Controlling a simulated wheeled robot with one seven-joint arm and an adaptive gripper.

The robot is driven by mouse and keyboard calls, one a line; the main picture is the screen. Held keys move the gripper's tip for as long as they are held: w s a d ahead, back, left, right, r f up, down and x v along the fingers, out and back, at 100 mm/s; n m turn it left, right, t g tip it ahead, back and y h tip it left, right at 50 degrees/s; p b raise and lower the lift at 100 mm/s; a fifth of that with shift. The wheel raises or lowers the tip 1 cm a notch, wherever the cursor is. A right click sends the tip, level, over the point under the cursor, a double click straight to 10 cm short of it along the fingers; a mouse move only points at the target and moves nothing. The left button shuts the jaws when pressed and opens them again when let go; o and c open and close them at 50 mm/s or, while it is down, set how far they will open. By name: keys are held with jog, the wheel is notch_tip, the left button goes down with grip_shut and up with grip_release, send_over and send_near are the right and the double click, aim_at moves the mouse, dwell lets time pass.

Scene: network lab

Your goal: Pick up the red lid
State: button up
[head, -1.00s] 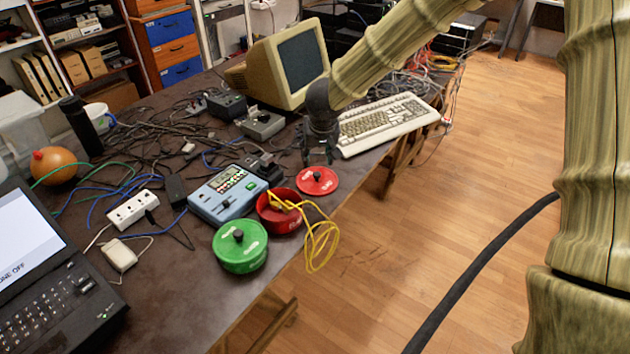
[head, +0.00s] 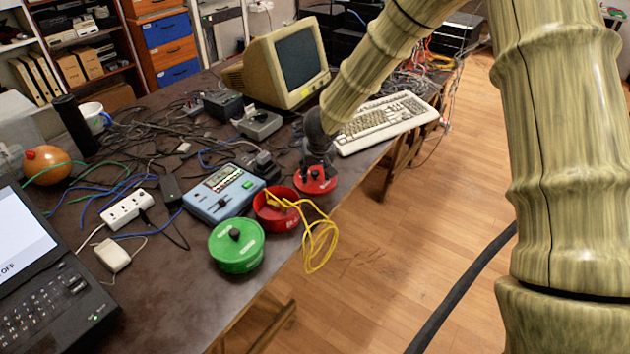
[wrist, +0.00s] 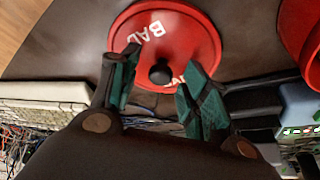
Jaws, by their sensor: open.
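The red lid (head: 314,184) lies flat on the dark table near its front edge, to the right of the red pot. In the wrist view the red lid (wrist: 185,35) shows white lettering and a black knob (wrist: 160,74). My gripper (head: 316,172) is directly over the lid in the head view and hides part of it. In the wrist view my gripper (wrist: 157,68) is open, with its two green-faced fingers on either side of the knob. Nothing is held. I cannot tell whether the fingertips touch the lid.
The red pot (head: 268,217) with yellow cable (head: 319,245) stands left of the lid. Beside it are a green lidded pot (head: 232,258) and a blue meter (head: 217,205). A keyboard (head: 372,128) and monitor (head: 262,82) are behind. The table's front edge is close.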

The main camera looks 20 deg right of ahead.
jog(key=c, duration=1)
jog(key=shift+r, duration=0.1)
